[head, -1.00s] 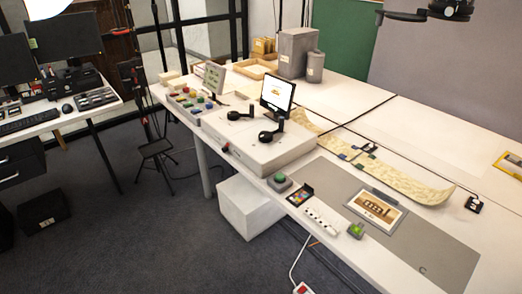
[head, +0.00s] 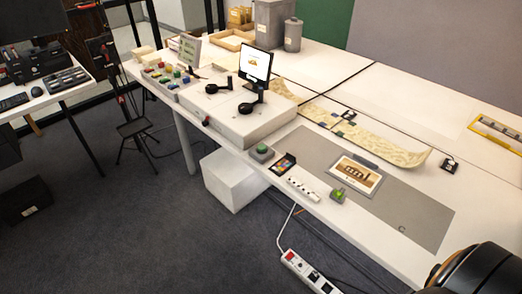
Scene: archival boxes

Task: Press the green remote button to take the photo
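A green round button on a grey box (head: 262,151) sits near the front edge of the white table, right of the large white box. A second small grey device with a lit green top (head: 338,195) sits further right along the same edge. A framed picture of a building (head: 355,175) lies on the grey mat (head: 408,211). Neither of my grippers shows, and nothing touches either green device.
A small colour chart (head: 284,164) and a white strip with dark dots (head: 303,188) lie between the green devices. A white box (head: 245,122) with a small screen (head: 256,66) and two black-handled parts stands left. A long cream strip (head: 375,140) lies behind.

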